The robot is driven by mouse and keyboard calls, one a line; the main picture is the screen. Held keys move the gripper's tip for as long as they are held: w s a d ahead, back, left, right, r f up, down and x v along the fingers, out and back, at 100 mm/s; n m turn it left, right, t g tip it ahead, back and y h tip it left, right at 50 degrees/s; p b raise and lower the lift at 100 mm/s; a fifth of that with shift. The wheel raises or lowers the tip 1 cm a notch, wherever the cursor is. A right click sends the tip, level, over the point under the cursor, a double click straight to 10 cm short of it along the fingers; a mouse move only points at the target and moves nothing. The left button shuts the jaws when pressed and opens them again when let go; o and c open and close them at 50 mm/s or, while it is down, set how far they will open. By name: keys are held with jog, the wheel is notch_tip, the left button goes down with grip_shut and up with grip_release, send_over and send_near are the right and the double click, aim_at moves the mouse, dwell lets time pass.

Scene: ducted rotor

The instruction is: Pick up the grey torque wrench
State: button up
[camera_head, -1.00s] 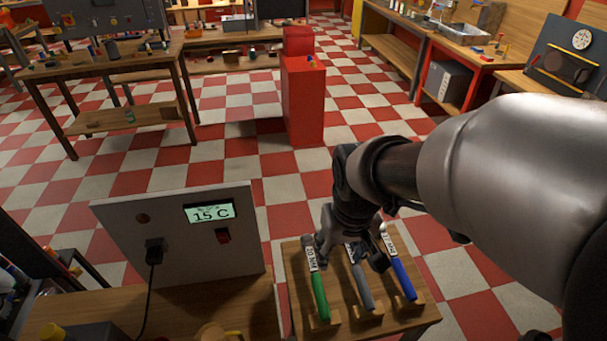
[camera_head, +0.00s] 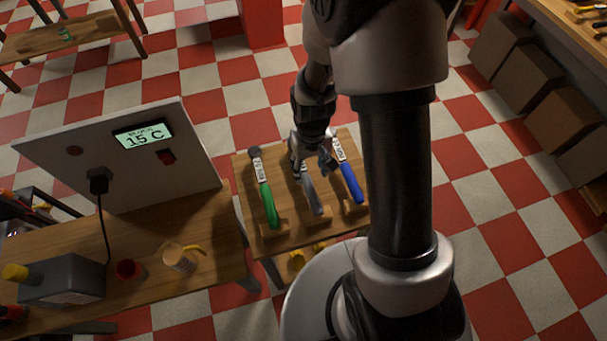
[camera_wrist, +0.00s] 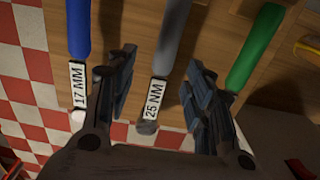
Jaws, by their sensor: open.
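The grey torque wrench (camera_head: 310,193) lies between a green-handled and a blue-handled tool on a small wooden stand (camera_head: 258,240). In the wrist view its grey handle (camera_wrist: 172,38) and a label reading "25 NM" show. My gripper (camera_head: 311,165) is over the wrench's head end. In the wrist view my gripper (camera_wrist: 158,90) is open, with one finger on each side of the wrench near the label and clear gaps to it. In the head view my gripper hides part of the wrench's label end.
The green-handled wrench (camera_head: 268,205) lies left of the grey one, and the blue-handled tool (camera_head: 351,183), labelled "17 MM", lies right. A panel with a "15 C" display (camera_head: 143,135) stands on the bench (camera_head: 215,235) at left. Checkered floor lies right of the stand.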

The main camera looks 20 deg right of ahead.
aim_at(308, 181)
notch_tip(308, 181, down, 2)
jog(key=shift+f+b, duration=0.25)
jog(key=shift+b, duration=0.05)
jog(key=f, duration=0.1)
jog(key=f+b, duration=0.1)
jog(key=f, duration=0.1)
jog(key=f+b, duration=0.1)
jog(key=f, duration=0.1)
jog(key=shift+s+a+f, duration=0.1)
jog(key=shift+s+a, duration=0.05)
jog(key=shift+a, duration=0.2)
grip_shut()
